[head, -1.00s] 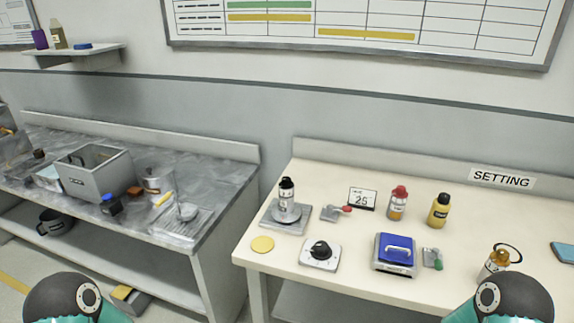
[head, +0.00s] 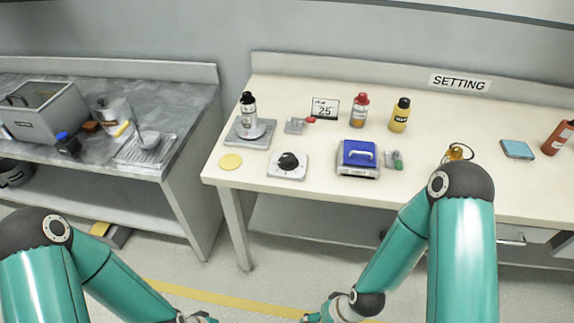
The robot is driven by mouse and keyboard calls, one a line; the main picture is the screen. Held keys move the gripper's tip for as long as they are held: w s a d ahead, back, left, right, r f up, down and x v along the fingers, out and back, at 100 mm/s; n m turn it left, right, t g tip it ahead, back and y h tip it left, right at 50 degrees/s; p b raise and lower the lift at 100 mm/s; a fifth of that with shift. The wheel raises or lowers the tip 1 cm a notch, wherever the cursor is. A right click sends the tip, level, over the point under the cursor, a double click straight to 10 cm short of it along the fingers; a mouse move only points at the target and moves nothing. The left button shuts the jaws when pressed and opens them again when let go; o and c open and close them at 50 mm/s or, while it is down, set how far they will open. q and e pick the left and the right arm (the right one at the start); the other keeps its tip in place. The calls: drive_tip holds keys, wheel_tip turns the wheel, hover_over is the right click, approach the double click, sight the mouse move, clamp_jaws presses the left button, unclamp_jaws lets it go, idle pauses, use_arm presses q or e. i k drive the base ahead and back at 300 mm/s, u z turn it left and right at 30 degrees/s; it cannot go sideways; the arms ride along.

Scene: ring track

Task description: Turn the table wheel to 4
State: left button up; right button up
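A white square plate with a round black knob (head: 288,162), which I take to be the table wheel, lies near the front edge of the cream table (head: 270,100). Marks around the knob are too small to read, so I cannot tell its setting. My two teal arms come in at the bottom left and bottom right, well short of the knob. Their wrist parts run off the bottom edge, and neither gripper shows.
Near the knob are a yellow disc (head: 230,161), a blue-topped box (head: 359,158), a bottle on a scale (head: 249,112) and a number card (head: 324,108). A SETTING sign (head: 459,83) is behind. A grey bench (head: 185,95) stands left, with a floor gap between.

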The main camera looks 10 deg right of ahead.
sight(288, 161)
drive_tip(key=z, duration=1.3)
drive_tip(key=i, duration=0.1)
drive_tip(key=u, duration=2.7)
drive_tip(key=k, duration=1.25)
drive_tip(key=z, duration=0.85)
drive_tip(key=i, duration=1)
